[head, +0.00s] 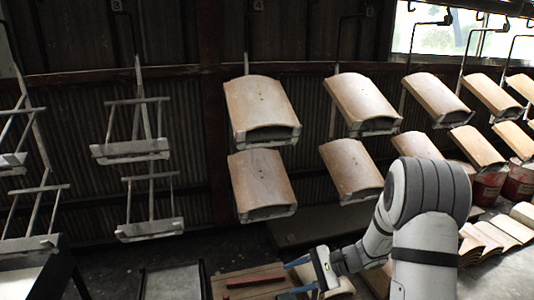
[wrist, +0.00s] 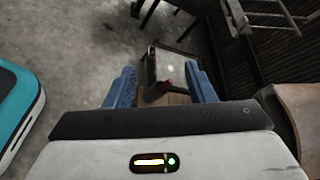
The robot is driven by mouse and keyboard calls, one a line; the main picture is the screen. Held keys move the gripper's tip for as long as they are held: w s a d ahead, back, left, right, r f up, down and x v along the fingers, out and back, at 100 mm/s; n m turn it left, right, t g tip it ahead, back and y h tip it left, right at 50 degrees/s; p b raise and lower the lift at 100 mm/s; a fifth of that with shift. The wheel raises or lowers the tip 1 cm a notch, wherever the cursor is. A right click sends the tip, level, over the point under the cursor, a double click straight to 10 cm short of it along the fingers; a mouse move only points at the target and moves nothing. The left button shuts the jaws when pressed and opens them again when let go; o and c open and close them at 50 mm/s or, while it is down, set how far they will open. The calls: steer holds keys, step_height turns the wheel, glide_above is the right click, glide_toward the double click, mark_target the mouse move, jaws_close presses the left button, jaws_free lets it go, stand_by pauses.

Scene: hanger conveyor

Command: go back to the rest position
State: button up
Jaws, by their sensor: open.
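My gripper (head: 292,278) is low in the head view, right of the bottom centre, at the end of my white arm. Its two blue fingers stand apart. In the wrist view my gripper (wrist: 162,88) is open, and no held thing shows between the fingers. In the head view a red bar (head: 255,283) lies on wooden boards (head: 235,277) just left of the gripper.
Curved tan wooden pieces (head: 262,103) hang in two tiers along the conveyor at centre and right. Empty hanger racks (head: 130,150) hang at left. Stacked curved pieces (head: 490,238) and red buckets (head: 488,186) stand at right. A dark-framed table (head: 35,270) stands at lower left.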

steer(key=s+d+r+n+h+p, duration=0.2)
steer(key=s+r+n+h+p, duration=0.1)
steer(key=s+r, duration=0.4)
steer(key=s+d+r+n+t+h+p, duration=0.1)
steer(key=s+r+n+h+p, duration=0.3)
steer(key=r, duration=0.7)
steer(key=s+d+r+n+t+h+p, duration=0.1)
steer(key=s+d+r+n+h+p, duration=0.2)
steer(key=s+r+h+p, duration=0.3)
steer(key=s+d+r+p, duration=0.1)
steer(key=s+r, duration=0.3)
steer(key=shift+s+n, duration=0.35)
steer(key=shift+n, duration=0.05)
